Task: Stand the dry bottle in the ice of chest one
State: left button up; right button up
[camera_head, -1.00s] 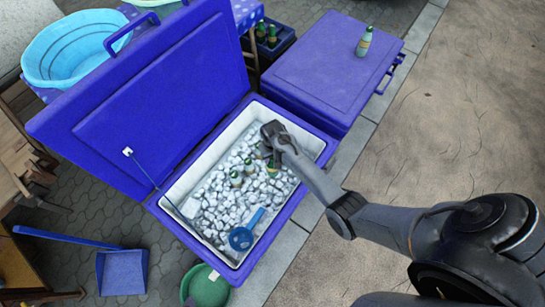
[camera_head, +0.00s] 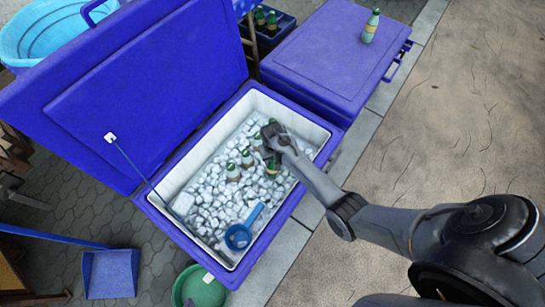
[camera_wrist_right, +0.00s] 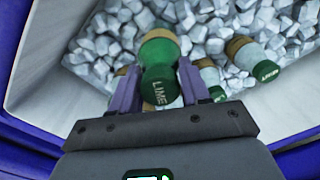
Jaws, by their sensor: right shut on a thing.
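The open blue chest (camera_head: 285,206) has a white inside filled with ice (camera_head: 215,205). My right gripper (camera_head: 272,146) is down inside it near the far right end. In the right wrist view the right gripper (camera_wrist_right: 158,88) is shut on a green bottle (camera_wrist_right: 160,58) with LIME on its cap end and a tan band. The ice hides how deep its base is. Several more green-topped bottles stand in the ice, one (camera_head: 233,172) left of the gripper. Two others (camera_wrist_right: 258,60) show right of the held bottle in the wrist view. My left gripper is not in view.
A shut blue chest (camera_head: 310,60) stands behind, with a pale bottle (camera_head: 371,25) upright on its lid. A blue scoop (camera_head: 238,236) lies on the ice. The raised lid (camera_head: 140,90) blocks the left side. A dark crate (camera_head: 270,38) holds bottles.

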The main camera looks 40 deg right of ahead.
notch_tip(320, 180, down, 6)
jog(key=b, duration=0.3)
jog(key=shift+f, duration=0.1)
jog(key=shift+f+b, duration=0.15)
jog(key=shift+b, duration=0.15)
jog(key=shift+w, duration=0.1)
dwell(0.5)
jog(key=shift+f, duration=0.15)
jog(key=shift+f, duration=0.45)
dwell(0.3)
jog(key=o, duration=1.6)
